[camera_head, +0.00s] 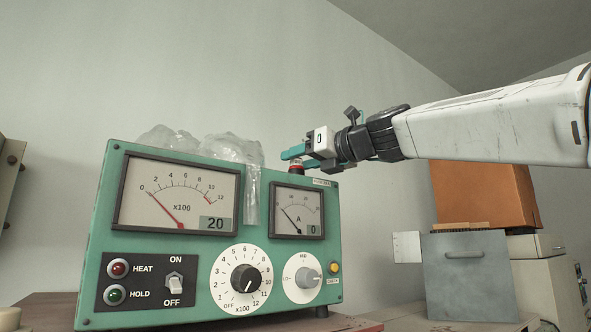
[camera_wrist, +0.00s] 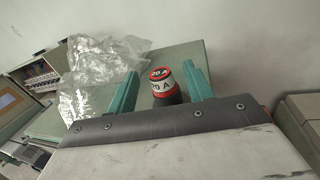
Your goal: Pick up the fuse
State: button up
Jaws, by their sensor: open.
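The fuse (camera_wrist: 160,82) has a red and white band marked "20 A" and stands upright in a dark holder on top of the green instrument box. In the head view the fuse (camera_head: 296,165) shows only in part, at the box's top right, behind the gripper fingers. My gripper (camera_head: 292,158) is open, with its teal fingers at the level of the fuse. In the wrist view my gripper (camera_wrist: 160,88) has one finger on each side of the fuse, with gaps showing on both sides. Contact with the fuse cannot be seen.
The green instrument box (camera_head: 190,245) has dials, a switch and lamps on its front. Crumpled clear plastic (camera_head: 205,146) lies on its top, left of the fuse, and hangs over the front. A grey box (camera_head: 470,275) and an orange box (camera_head: 485,195) stand at right.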

aim_at(301, 160)
jog(key=x, duration=0.3)
jog(key=shift+w+a, duration=0.1)
jog(key=shift+w, duration=0.2)
jog(key=c, duration=1)
